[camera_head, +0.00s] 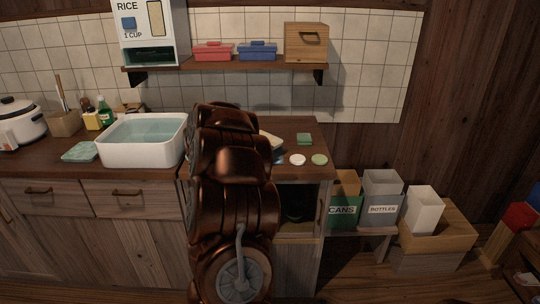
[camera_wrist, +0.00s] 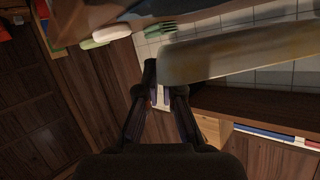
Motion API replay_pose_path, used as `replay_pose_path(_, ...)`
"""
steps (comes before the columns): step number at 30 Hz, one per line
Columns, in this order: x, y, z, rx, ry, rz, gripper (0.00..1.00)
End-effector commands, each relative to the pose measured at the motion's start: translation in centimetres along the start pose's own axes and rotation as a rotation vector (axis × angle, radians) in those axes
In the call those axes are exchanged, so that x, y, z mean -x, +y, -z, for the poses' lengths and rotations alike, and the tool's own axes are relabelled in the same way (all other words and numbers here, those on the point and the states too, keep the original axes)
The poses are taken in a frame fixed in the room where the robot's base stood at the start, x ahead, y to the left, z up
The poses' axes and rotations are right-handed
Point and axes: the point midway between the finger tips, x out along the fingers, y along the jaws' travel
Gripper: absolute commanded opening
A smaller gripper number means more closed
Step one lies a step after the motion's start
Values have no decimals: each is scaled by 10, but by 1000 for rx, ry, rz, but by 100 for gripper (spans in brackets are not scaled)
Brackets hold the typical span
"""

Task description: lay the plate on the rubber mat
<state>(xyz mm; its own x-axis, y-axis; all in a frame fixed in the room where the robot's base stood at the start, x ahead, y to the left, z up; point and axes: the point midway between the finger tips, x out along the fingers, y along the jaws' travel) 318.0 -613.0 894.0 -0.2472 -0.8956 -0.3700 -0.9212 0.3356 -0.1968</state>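A cream, pale-edged thing, apparently the plate (camera_wrist: 245,50), crosses the upper right of the wrist view, seen nearly edge-on. In the head view a cream piece of it (camera_head: 271,142) shows just right of my arm, tilted above the counter. My gripper (camera_wrist: 165,80) has its fingertips at the plate's near end and looks shut on it, though the contact is partly hidden. A blue-grey flat thing (camera_wrist: 185,8), possibly the rubber mat, is at the top of the wrist view. My copper arm hides most of that part of the counter in the head view.
A white basin of water (camera_head: 143,151) stands left of my arm, with a teal cloth (camera_head: 80,151) beside it. A shelf (camera_head: 220,67) overhangs behind.

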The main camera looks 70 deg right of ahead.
Motion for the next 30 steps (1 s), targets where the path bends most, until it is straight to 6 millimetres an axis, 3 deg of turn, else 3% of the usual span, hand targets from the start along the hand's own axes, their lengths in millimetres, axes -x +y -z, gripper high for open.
replay_pose_path(11, -27, -4, 6, 2, 0, -2, 0)
replay_pose_path(18, -38, 2, -23, 4, 1, 0, 0)
replay_pose_path(30, -40, 3, -28, 1, -1, 1, 0)
